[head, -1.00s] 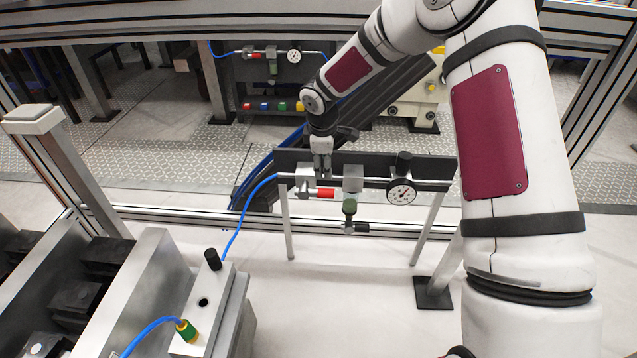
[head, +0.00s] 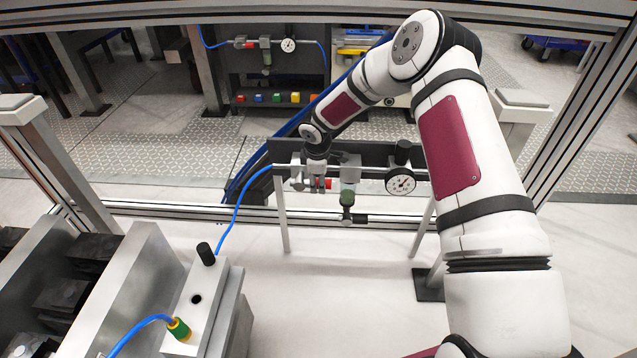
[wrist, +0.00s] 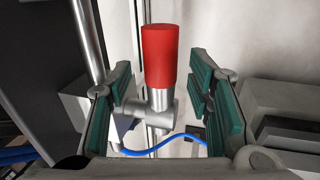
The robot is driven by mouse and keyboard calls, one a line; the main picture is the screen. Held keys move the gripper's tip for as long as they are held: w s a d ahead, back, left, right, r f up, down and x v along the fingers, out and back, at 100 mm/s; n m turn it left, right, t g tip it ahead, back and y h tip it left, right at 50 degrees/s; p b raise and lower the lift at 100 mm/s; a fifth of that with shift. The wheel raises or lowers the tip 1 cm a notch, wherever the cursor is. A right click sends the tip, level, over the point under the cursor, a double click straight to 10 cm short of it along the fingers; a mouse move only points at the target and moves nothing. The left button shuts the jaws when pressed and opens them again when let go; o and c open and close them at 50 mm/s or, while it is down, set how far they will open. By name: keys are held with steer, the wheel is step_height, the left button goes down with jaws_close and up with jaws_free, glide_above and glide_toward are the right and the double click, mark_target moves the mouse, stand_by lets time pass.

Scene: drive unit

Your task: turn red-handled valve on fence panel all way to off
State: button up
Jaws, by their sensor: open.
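The red valve handle (head: 321,184) is on the pipe assembly of the dark fence panel (head: 378,155), left of the pressure gauge. In the wrist view the red handle (wrist: 159,56) is a cylinder on a silver stem (wrist: 160,99), pointing up in the picture. My gripper (head: 316,180) is at the valve, partly covering it in the head view. In the wrist view my gripper (wrist: 163,100) is open, its green-padded fingers on either side of the stem and lower handle. Gaps show on both sides, so neither pad appears to touch.
A round gauge (head: 400,181) is right of the valve, with a green-topped bowl (head: 347,198) hanging between them. A blue hose (head: 241,200) runs from the pipe's left end. A metal block (head: 202,300) with a black knob stands at front left. A second panel (head: 267,62) is behind.

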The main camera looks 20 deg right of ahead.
steer(key=shift+w+f, duration=0.15)
steer(key=shift+f, duration=0.5)
jaws_close()
